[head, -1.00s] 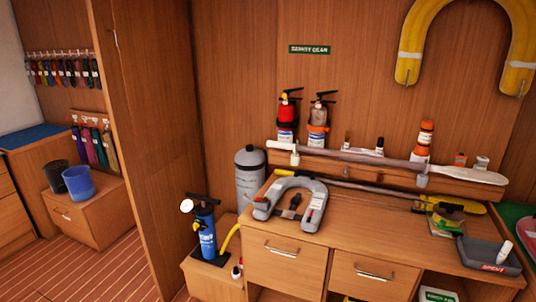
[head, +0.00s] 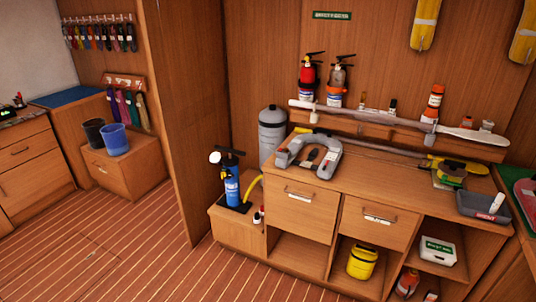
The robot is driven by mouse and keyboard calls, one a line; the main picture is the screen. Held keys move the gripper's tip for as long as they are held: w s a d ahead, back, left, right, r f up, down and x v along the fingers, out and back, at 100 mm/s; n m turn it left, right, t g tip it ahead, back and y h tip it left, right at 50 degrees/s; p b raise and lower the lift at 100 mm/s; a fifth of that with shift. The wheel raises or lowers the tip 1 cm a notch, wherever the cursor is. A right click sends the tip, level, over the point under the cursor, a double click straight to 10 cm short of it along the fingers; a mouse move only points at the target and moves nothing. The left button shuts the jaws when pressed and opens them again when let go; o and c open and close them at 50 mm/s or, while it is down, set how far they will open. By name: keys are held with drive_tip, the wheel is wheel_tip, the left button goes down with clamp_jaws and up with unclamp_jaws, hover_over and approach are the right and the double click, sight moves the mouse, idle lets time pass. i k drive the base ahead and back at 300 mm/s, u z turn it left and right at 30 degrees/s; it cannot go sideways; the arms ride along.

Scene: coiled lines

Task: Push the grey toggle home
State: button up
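I cannot make out a grey toggle in the head view. A grey horseshoe-shaped life vest (head: 327,165) lies on the wooden counter, with small dark and red parts on it too small to tell apart. A grey cylinder (head: 271,140) stands behind the counter's left end. My gripper is not in view.
A blue pump (head: 232,186) stands on a low wooden box left of the counter (head: 400,186). A dark tray (head: 484,206) sits at the counter's right. A yellow container (head: 362,262) is on a shelf below. The striped floor (head: 130,240) is clear at front left.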

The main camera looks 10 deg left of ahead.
sight(286, 156)
drive_tip(key=k, duration=0.7)
drive_tip(key=u, duration=0.35)
drive_tip(key=i, duration=0.75)
drive_tip(key=u, duration=0.3)
drive_tip(key=i, duration=1.3)
drive_tip(key=z, duration=1.6)
drive_tip(key=k, duration=0.1)
drive_tip(key=u, duration=2.8)
